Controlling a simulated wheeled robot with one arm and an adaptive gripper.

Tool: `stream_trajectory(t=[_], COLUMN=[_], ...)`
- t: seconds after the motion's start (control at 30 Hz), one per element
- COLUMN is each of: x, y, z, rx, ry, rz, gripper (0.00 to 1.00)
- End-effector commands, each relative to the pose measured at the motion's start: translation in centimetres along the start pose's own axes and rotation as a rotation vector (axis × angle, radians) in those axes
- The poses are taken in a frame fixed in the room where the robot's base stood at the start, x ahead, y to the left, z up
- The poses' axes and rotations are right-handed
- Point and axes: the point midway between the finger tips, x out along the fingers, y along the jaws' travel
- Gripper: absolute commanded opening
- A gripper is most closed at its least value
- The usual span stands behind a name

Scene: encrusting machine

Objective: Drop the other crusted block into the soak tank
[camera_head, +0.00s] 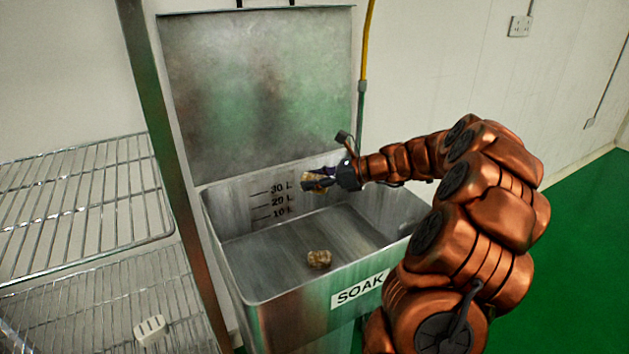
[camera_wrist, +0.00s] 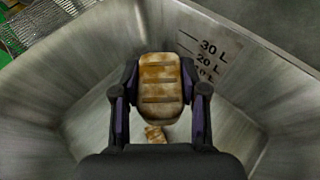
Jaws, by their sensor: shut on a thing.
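A crusted block (camera_wrist: 160,82), pale with brown patches and ridged grooves, is held between the two fingers of my gripper (camera_wrist: 160,105). In the head view my gripper (camera_head: 322,181) is shut on this block (camera_head: 308,184), above the open soak tank (camera_head: 283,291) near its back wall. Another crusted block (camera_head: 319,259) lies on the tank floor. It also shows in the wrist view (camera_wrist: 155,134), below the held block and partly hidden by my gripper. The tank is steel, with a SOAK label on the front and litre marks on the inner back wall.
The tank's lid (camera_head: 262,90) stands raised against the wall. A wire rack (camera_head: 80,205) stands to the left, with a clean white block (camera_head: 150,329) on its lower shelf. A metal post (camera_head: 165,150) rises between rack and tank. Green floor (camera_head: 590,240) is clear at right.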

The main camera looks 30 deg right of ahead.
Motion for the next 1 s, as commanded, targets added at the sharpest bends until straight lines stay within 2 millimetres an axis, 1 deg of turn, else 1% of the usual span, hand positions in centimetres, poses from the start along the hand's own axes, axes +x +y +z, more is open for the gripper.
stream_trajectory(t=[0.03,0.33,0.5,0.8,0.83,1.0], x=[0.4,1.4,1.6,1.6,1.6,1.6], y=[0.0,0.0,0.0,0.0,0.0,0.0], z=[-0.9,-3.4,-3.9,-3.8,-3.8,-3.9], rx=[0.000,0.000,0.000,0.000,0.000,0.000], ry=[0.000,0.000,0.000,0.000,0.000,0.000], rz=[-0.001,-0.002,-0.001,-0.001,-0.001,-0.001], gripper=[0.06,0.06,0.06,0.06,0.44,0.62])
